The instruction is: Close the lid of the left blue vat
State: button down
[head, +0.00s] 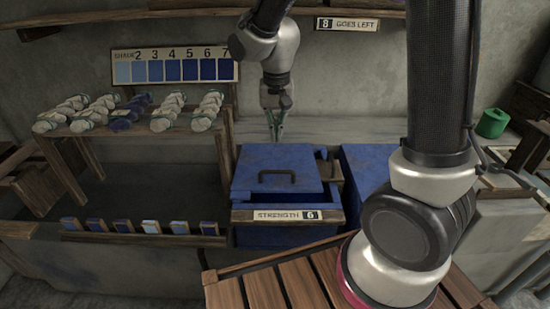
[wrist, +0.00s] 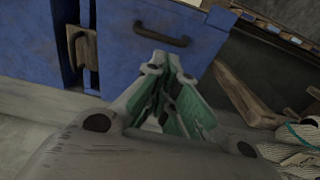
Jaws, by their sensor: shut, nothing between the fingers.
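The left blue vat (head: 285,236) stands mid-view with a wooden "STRENGTH 6" board across its front. My gripper (head: 276,137) hangs near the lid's back edge, fingers shut and empty. In the wrist view the green fingers (wrist: 165,70) point toward the lid (wrist: 120,45) and its handle (wrist: 162,35), and look apart from the handle. My arm partly covers the right blue vat (head: 362,168), and its blue side shows in the wrist view (wrist: 30,40).
A wooden rack with several yarn skeins (head: 118,112) stands at the left, below a shade chart (head: 175,70). Several small colour blocks (head: 150,227) line a ledge. A slatted wooden surface (head: 265,290) is in front, and a green object (head: 492,123) sits at the right.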

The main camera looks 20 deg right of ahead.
send_over(276, 179)
notch_tip(276, 179, down, 10)
jog(key=shift+f, duration=0.25)
